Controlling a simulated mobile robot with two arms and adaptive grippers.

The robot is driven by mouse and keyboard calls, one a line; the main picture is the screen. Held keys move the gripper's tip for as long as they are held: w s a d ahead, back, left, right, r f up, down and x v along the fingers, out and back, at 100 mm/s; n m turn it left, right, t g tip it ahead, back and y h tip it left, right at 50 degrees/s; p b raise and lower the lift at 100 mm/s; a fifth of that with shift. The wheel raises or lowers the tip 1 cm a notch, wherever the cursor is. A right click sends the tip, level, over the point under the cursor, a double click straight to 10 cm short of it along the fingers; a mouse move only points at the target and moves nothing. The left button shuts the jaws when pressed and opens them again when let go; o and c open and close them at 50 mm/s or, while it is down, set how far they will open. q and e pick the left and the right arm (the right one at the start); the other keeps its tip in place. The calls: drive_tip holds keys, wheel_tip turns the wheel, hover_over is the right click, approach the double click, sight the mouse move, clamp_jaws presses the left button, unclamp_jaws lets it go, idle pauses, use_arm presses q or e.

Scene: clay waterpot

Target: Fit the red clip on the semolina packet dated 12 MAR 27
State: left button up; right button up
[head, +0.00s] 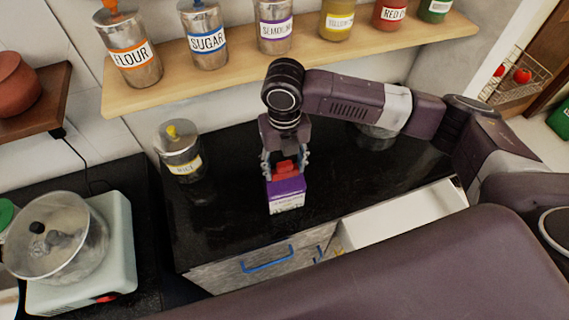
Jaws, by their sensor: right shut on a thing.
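A purple and white packet (286,192) stands on the black counter, below my right gripper. Its small print is too small to read, so I cannot read a date. My right gripper (286,160) points down from above and is shut on the red clip (286,168). The clip is at the top edge of the packet. I cannot tell whether it grips the packet's top or only rests against it. The fingers partly hide the clip. My left gripper is not in view.
A steel jar with a yellow label (180,152) stands left on the counter (228,225). An open white drawer (400,215) juts out at front right. A shelf (170,92) with labelled jars runs behind. A scale with a pan (75,245) stands at left.

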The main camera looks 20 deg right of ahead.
drive_tip(key=shift+s+f, duration=0.35)
drive_tip(key=shift+f, duration=0.15)
idle(0.4)
drive_tip(key=shift+o, duration=0.6)
drive_tip(key=shift+f, duration=0.1)
drive_tip(key=shift+s+f, duration=0.1)
drive_tip(key=shift+f, duration=0.15)
drive_tip(key=shift+c, duration=1)
drive_tip(key=shift+o, duration=0.6)
drive_tip(key=shift+f, duration=0.15)
drive_tip(key=shift+o, duration=0.9)
drive_tip(key=shift+w+f, duration=0.15)
drive_tip(key=shift+w, duration=0.05)
drive_tip(key=o, duration=1.4)
drive_tip(key=shift+w+d, duration=0.1)
drive_tip(key=shift+w, duration=0.05)
drive_tip(key=shift+r, duration=0.2)
